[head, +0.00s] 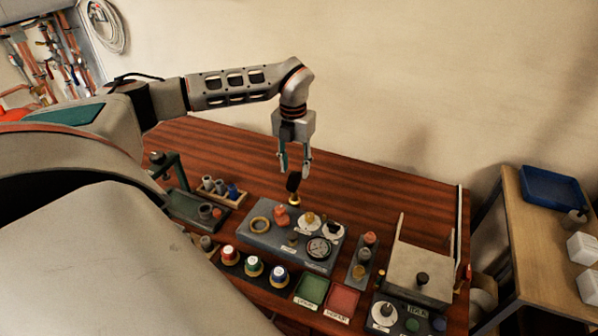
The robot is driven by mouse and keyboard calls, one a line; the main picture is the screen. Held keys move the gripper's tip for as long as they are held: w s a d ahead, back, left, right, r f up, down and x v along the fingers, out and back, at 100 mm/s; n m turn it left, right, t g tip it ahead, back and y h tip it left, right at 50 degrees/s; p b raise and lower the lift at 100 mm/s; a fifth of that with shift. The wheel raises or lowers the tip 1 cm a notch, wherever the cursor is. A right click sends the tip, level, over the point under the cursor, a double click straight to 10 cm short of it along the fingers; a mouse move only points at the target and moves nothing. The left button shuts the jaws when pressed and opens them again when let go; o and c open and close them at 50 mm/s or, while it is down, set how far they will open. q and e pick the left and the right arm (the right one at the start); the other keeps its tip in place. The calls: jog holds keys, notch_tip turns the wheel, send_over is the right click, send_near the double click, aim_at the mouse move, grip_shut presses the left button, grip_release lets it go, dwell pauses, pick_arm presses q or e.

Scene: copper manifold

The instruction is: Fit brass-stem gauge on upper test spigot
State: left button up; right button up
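My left gripper (295,170) points down above the back of the grey parts tray (262,238), its two fingers apart. A dark-handled piece with a brass lower end (293,184) is just below and between the fingertips; I cannot tell whether they touch it. In the tray, a pale disc with a brass-coloured top (308,220), probably the brass-stem gauge, sits beside a similar disc with a dark top (333,231). A round dial (318,248) lies face up in front of them. I cannot make out the upper test spigot. My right gripper is not in view.
A brass ring (260,225) and an orange-red part (281,217) share the tray. Coloured caps (254,266), a green mat (312,290) and a red mat (342,299) lie in front. A grey box (420,272) stands right. The table's back (350,180) is clear. Copper pipework (45,55) hangs far left.

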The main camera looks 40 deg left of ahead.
aim_at(295, 190)
pick_arm(q)
notch_tip(295, 190, down, 2)
jog(key=shift+s+f, duration=0.1)
jog(key=shift+f, duration=0.15)
jog(key=shift+a+f+b, duration=0.1)
jog(key=shift+f+b, duration=0.5)
jog(key=shift+f, duration=3)
jog(key=shift+r, duration=0.1)
jog(key=shift+c, duration=0.4)
grip_shut()
